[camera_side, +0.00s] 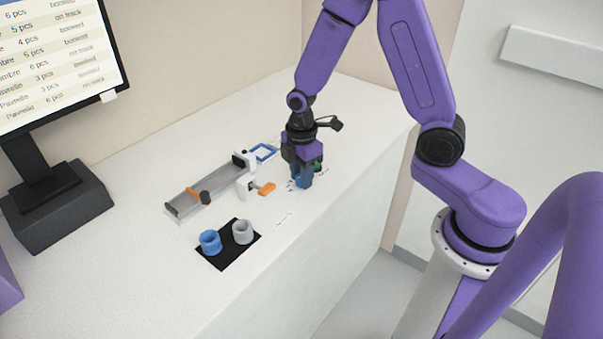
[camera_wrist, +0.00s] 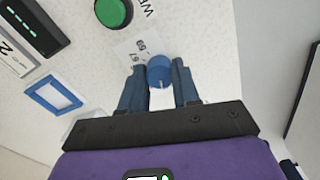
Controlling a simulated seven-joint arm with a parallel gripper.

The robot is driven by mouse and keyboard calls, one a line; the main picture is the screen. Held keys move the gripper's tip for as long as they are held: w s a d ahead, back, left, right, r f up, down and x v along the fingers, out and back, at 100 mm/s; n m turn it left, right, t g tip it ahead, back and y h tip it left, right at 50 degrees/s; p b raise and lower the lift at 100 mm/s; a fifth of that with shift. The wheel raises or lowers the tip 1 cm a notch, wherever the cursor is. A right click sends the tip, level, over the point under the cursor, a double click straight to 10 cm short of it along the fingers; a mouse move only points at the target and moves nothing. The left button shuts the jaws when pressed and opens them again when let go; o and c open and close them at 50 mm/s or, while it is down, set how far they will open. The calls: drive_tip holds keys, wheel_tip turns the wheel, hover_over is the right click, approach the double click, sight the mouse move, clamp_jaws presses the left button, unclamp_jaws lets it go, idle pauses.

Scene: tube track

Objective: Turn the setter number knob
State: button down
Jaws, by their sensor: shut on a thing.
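The setter knob (camera_wrist: 160,70) is a round blue dial with a white pointer line, on the white worktop in the wrist view. A white label (camera_wrist: 133,50) with printed numbers lies beside it, partly covered by the knob and a finger. My gripper (camera_wrist: 158,78) is shut on the knob, with one blue finger on each side of it. In the side view my gripper (camera_side: 303,182) points down at the worktop, and its fingers hide the knob.
A green button (camera_wrist: 114,11) sits close to the knob. A monitor (camera_side: 55,60) stands at far left.

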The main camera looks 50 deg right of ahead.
idle(0.4)
drive_tip(key=c, duration=0.8)
unclamp_jaws()
drive_tip(key=shift+r, duration=0.1)
wheel_tip(320, 180, up, 17)
drive_tip(key=shift+r, duration=0.15)
drive_tip(key=shift+s+a, duration=0.1)
drive_tip(key=s+a+f, duration=0.1)
drive_tip(key=s, duration=0.6)
drive_tip(key=s+f+m, duration=0.1)
drive_tip(key=s, duration=0.7)
drive_tip(key=s+a+f+m, duration=0.1)
drive_tip(key=s+f, duration=0.1)
drive_tip(key=s, duration=0.5)
drive_tip(key=shift+s+a+f, duration=0.1)
drive_tip(key=shift+s+a, duration=0.2)
drive_tip(key=shift+s, duration=0.05)
